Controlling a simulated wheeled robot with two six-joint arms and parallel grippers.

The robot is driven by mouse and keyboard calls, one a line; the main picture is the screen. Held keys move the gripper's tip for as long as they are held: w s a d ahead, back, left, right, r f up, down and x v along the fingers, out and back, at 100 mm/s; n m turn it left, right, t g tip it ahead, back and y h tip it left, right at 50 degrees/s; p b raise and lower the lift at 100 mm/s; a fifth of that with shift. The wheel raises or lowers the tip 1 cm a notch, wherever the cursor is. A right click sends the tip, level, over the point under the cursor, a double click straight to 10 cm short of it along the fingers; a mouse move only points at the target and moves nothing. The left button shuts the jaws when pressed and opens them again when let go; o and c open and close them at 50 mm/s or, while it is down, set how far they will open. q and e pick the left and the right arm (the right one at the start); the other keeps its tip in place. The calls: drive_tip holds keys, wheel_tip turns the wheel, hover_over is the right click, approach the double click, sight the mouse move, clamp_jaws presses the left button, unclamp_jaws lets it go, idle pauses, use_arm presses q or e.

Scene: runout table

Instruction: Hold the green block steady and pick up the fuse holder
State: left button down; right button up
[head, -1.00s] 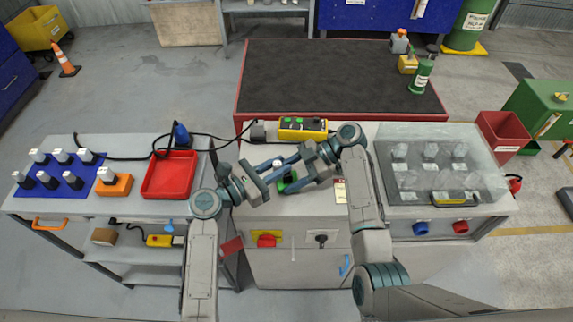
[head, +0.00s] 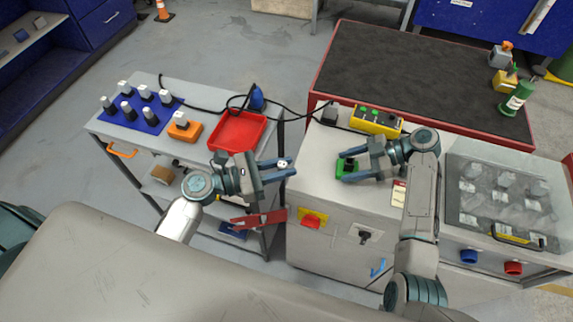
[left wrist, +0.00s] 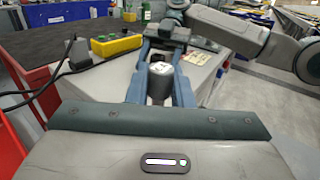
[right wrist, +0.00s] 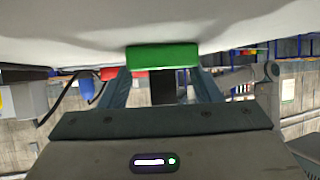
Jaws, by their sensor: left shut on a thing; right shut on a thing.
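The fuse holder (head: 283,163) has a pale top and sits between the fingers of my left gripper (head: 278,170), which is shut on it. In the left wrist view the fuse holder (left wrist: 159,84) shows its marked white top between the fingers. It is held in the air left of the green block, apart from it. The green block (head: 342,171) is on the grey cabinet top, with a dark part on it. My right gripper (head: 352,166) is shut on it. In the right wrist view the green block (right wrist: 162,56) lies at the fingertips, a dark part (right wrist: 163,90) between the fingers.
The left table bears a red tray (head: 238,131), an orange block (head: 184,132) and a blue mat (head: 148,123) with several fuse holders. A yellow control box (head: 376,121) with a black cable stands behind the green block. A clear-covered case (head: 500,190) is at right.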

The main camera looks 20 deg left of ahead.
drive_tip(key=shift+f, duration=0.1)
drive_tip(key=o, duration=0.8)
drive_tip(key=v, duration=1)
drive_tip(key=shift+w+d, duration=0.1)
drive_tip(key=shift+d, duration=0.25)
drive_tip(key=shift+w+d+r, duration=0.2)
drive_tip(key=shift+d+r, duration=0.25)
drive_tip(key=shift+d, duration=0.1)
drive_tip(key=shift+r, duration=0.1)
